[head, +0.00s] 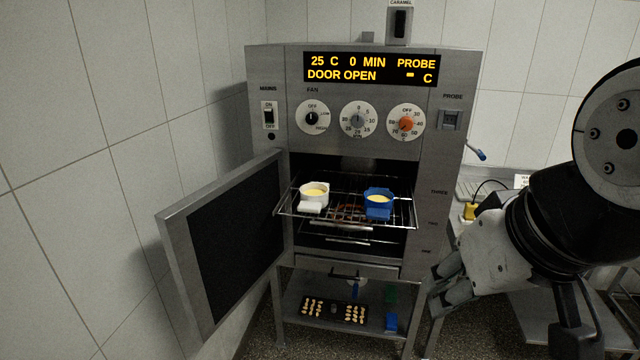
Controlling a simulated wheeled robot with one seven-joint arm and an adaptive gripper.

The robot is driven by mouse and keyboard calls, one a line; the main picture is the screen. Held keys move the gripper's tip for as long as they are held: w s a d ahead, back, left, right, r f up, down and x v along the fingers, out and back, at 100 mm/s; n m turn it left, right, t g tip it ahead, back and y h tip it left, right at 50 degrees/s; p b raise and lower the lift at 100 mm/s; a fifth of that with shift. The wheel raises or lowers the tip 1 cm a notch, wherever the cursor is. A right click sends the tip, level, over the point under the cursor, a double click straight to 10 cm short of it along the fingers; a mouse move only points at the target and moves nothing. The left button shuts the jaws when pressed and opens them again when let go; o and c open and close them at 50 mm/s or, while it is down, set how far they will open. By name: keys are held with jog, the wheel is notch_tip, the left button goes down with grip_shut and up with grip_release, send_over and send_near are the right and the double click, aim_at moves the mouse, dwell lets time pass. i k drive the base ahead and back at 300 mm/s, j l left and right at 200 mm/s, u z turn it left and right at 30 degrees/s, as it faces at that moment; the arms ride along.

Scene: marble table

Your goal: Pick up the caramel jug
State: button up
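A grey metal holder or container (400,28) with a black upright handle-like part stands on top of the oven, under a label reading CARAMEL. The picture's top edge cuts it, so I cannot tell whether it is the caramel jug itself. My gripper (441,288) hangs at the lower right, beside the oven's right side and pointing down and left. It is well below and to the right of the labelled item. Nothing shows held in it. The gap between its fingers is unclear.
The oven door (235,245) stands open to the left. A white dish (312,207) and a blue dish (378,212) sit on the pulled-out rack (340,224). A tray (308,318) of pale pieces lies on the lower shelf. A yellow item (470,211) is behind my arm.

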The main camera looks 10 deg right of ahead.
aim_at(399, 26)
jog(key=i+j+z, duration=0.15)
jog(key=i+z, duration=0.35)
jog(key=i, duration=0.35)
